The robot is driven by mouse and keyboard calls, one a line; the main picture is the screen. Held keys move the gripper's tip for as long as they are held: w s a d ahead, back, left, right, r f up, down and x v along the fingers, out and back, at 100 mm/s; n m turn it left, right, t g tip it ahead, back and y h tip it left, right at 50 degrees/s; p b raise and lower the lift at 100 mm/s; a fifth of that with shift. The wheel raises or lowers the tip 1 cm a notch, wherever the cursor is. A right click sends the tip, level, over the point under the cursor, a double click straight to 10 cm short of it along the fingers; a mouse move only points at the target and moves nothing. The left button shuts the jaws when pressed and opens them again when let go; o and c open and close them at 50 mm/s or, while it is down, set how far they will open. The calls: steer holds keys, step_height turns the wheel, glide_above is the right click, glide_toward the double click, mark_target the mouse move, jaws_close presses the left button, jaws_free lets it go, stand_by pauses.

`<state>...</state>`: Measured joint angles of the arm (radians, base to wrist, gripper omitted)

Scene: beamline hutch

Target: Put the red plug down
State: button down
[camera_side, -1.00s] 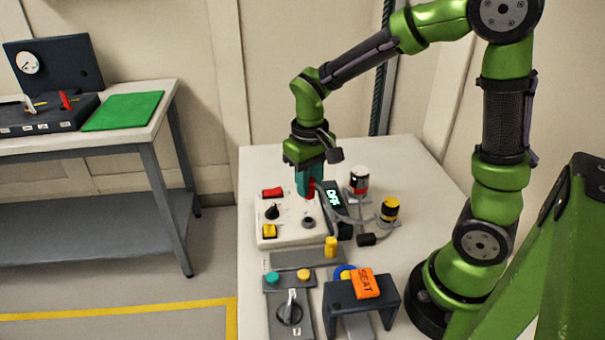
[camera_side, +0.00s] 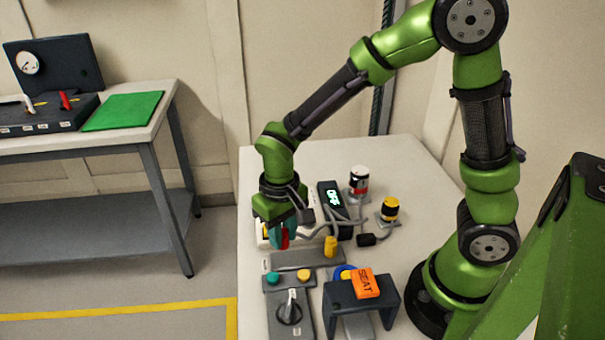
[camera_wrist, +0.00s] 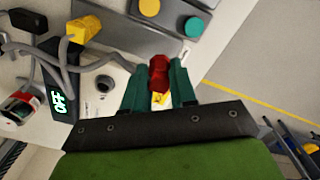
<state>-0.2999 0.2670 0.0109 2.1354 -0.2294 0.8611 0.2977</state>
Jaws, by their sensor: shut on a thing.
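My gripper (camera_side: 280,236) is shut on the red plug (camera_side: 285,241), low over the front part of the white control box (camera_side: 262,243). In the wrist view the red plug (camera_wrist: 160,72) sits between the two teal fingers of my gripper (camera_wrist: 161,84). The side view does not show clearly whether the plug touches anything below. My gripper hides most of the white box. A yellow part (camera_wrist: 159,99) shows between the fingers in the wrist view.
A black unit with a lit OFF display (camera_side: 333,199) and grey cables stand right of my gripper. Behind it are a red-black-white canister (camera_side: 359,182) and a yellow-black one (camera_side: 390,209). In front are a grey strip with a yellow peg (camera_side: 331,246), a knob panel (camera_side: 289,313) and a dark stand (camera_side: 362,300).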

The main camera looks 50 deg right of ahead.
mark_target(284, 247)
steer(key=shift+f, duration=2)
steer(key=shift+f, duration=0.15)
steer(key=c, duration=0.9)
jaws_free()
step_height(284, 247, up, 12)
steer(key=s+d+r+m+t+y, duration=0.1)
steer(key=s+d+r+t+y, duration=0.1)
steer(key=s+d+r+t, duration=0.5)
steer(key=shift+s+r+m, duration=0.3)
steer(key=shift+s+r, duration=0.5)
steer(key=shift+r, duration=0.75)
